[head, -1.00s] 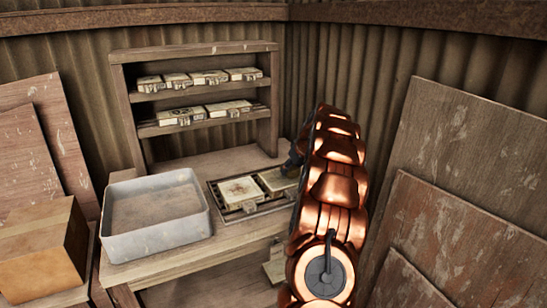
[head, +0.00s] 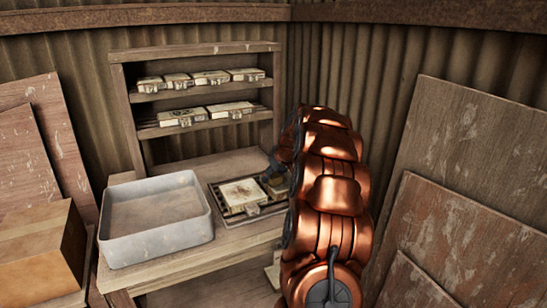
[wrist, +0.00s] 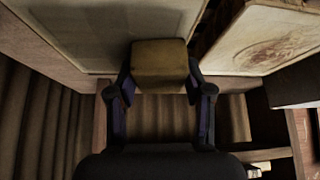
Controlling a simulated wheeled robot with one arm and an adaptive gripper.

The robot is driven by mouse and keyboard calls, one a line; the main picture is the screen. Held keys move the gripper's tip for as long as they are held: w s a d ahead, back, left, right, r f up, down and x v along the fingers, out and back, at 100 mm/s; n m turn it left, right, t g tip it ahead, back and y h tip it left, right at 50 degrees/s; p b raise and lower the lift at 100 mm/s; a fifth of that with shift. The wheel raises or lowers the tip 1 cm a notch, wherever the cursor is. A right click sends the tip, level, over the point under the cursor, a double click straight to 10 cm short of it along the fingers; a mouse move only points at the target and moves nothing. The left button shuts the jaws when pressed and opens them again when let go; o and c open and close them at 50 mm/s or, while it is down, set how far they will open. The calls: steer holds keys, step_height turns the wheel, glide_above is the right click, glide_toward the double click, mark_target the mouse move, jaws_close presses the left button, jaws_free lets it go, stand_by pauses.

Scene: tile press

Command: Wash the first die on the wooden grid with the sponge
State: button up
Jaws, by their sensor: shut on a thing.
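My gripper (wrist: 160,92) is shut on a yellow-brown block-shaped sponge (wrist: 160,62) in the wrist view. The wooden grid (head: 213,193) lies on the table and holds two dies side by side. The left die (head: 240,192) has a pale face with a brown mark. The right die is mostly hidden by my gripper (head: 274,172) and arm in the head view. In the wrist view, a plain pale die face (wrist: 95,35) is left of the sponge, and a face with a round brown print (wrist: 270,40) is right. The sponge overlaps the plain face's edge; I cannot tell whether they touch.
A grey metal tub (head: 155,240) stands left of the grid on the wooden table (head: 220,242). A shelf (head: 195,48) with several boxed dies stands behind. A cardboard box (head: 40,250) is at the left. Boards (head: 450,240) lean at the right.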

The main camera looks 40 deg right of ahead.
steer(key=shift+w+a+r, duration=0.1)
steer(key=shift+a+r, duration=0.1)
steer(key=shift+r, duration=0.05)
step_height(320, 180, up, 2)
steer(key=shift+d+r, duration=0.1)
steer(key=shift+d, duration=0.05)
steer(key=shift+r+p, duration=0.25)
steer(key=shift+p, duration=0.1)
steer(key=shift+r+p, duration=0.55)
steer(key=shift+r, duration=1.95)
